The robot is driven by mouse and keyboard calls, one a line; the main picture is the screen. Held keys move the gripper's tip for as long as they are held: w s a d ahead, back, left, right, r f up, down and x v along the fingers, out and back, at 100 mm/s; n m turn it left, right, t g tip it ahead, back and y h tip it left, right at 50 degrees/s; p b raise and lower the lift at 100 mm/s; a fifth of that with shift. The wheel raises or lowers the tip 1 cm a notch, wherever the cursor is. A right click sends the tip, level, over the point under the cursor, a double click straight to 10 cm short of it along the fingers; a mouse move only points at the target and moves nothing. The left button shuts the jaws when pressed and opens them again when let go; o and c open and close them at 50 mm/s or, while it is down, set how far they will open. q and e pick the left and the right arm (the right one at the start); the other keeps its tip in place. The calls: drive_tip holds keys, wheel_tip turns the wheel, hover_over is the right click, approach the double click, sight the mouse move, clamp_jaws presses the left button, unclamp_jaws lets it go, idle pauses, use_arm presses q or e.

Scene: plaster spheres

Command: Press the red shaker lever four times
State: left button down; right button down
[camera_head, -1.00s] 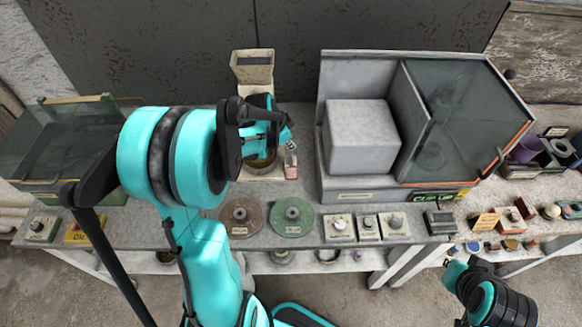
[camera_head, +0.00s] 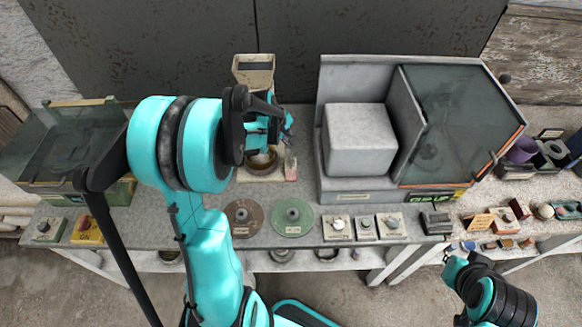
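A machine with a beige hopper (camera_head: 254,70) on top stands at the back middle of the bench, with a round dish (camera_head: 262,162) at its base. A small dull-red piece (camera_head: 291,169) beside the dish looks like the red lever; its upper part is close to my gripper. My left gripper (camera_head: 284,126) is in front of the machine, just above this piece, and hides much of the machine. Whether it touches the lever and how its fingers stand cannot be made out. My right gripper (camera_head: 454,268) is low at the right, away from the machine, its fingers unclear.
A grey cabinet with a pale block (camera_head: 360,139) and a slanted glass panel (camera_head: 460,120) stands right of the machine. A brown disc (camera_head: 243,217) and a green disc (camera_head: 293,216) lie in front. A glass-sided box (camera_head: 70,140) is at the left. Small knob boxes line the front edge.

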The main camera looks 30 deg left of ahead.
use_arm(q)
drive_tip(key=n, duration=0.4)
drive_tip(key=n+p, duration=0.1)
drive_tip(key=n, duration=0.3)
drive_tip(key=r+n, duration=0.1)
drive_tip(key=n, duration=0.4)
drive_tip(key=shift+w+a+r+p, duration=0.1)
drive_tip(key=shift+w+a+p, duration=0.05)
drive_tip(key=shift+w+p, duration=0.15)
drive_tip(key=shift+s, duration=0.1)
drive_tip(key=b, duration=0.5)
hover_over(291, 168)
drive_tip(key=f, duration=0.7)
drive_tip(key=shift+s, duration=0.4)
drive_tip(key=shift+s+d+f+b, duration=0.3)
drive_tip(key=shift+f+b, duration=0.1)
drive_tip(key=shift+f, duration=0.15)
drive_tip(key=shift+f, duration=0.1)
drive_tip(key=shift+s+f+b, duration=0.15)
drive_tip(key=shift+f+b, duration=0.1)
drive_tip(key=shift+b, duration=0.15)
